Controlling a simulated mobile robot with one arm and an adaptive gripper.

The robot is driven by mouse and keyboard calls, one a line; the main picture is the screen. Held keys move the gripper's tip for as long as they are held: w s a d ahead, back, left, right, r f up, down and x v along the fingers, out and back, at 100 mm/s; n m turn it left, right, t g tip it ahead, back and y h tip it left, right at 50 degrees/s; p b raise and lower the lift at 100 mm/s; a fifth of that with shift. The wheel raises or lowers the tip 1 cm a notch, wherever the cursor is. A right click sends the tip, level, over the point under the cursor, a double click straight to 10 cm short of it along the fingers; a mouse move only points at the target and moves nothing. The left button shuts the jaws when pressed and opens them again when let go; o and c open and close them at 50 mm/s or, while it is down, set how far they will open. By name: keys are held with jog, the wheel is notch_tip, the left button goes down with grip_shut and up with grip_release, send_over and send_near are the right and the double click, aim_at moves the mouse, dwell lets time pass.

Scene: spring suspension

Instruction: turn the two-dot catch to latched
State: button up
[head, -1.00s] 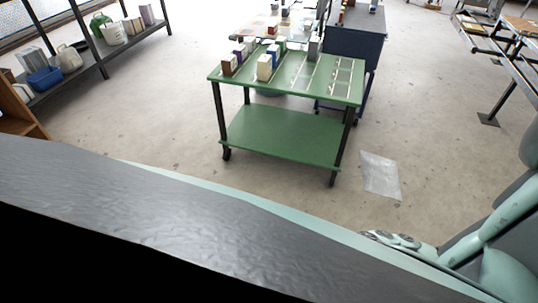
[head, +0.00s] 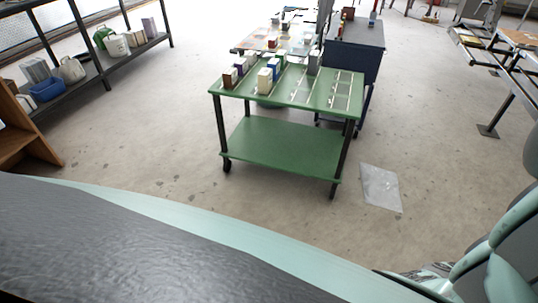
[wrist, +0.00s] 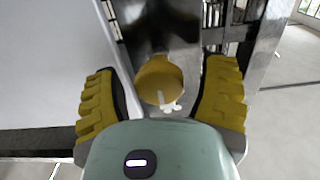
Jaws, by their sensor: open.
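In the wrist view, my gripper (wrist: 161,74) is open, with a ribbed yellow pad on each side. A round yellow knob-like part (wrist: 158,76) shows between the pads, with visible gaps on both sides. A short pale mark is on its lower face, and small white shapes lie just below it. I cannot make out two dots, so I cannot tell whether this is the two-dot catch or which way it is set. My gripper's body hides what lies below. Neither the gripper nor the yellow part can be made out in the head view.
In the wrist view, a pale panel (wrist: 55,65) is at the left and a grey metal upright (wrist: 262,55) at the right. In the head view, a green cart (head: 285,150) bears several blocks. A clear plastic sheet (head: 380,188) lies on open floor.

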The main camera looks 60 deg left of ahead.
grip_shut()
dwell(0.6)
jog(key=shift+s+m+b, duration=0.1)
jog(key=shift+m+b, duration=0.4)
jog(key=shift+m, duration=0.2)
jog(key=m+b, duration=0.1)
jog(key=m, duration=0.1)
jog(key=m+b, duration=0.1)
jog(key=b, duration=0.1)
jog(key=shift+d+f+m, duration=0.1)
jog(key=shift+f+m, duration=0.1)
jog(key=shift+m, duration=0.2)
jog(key=m+b, duration=0.3)
jog(key=m, duration=0.1)
jog(key=shift+m+b, duration=0.3)
jog(key=shift+b, duration=0.1)
jog(key=m+b, duration=0.4)
jog(key=shift+m, duration=0.3)
jog(key=shift+r+m+b, duration=0.2)
jog(key=shift+m+b, duration=1.4)
jog(key=shift+m, duration=0.2)
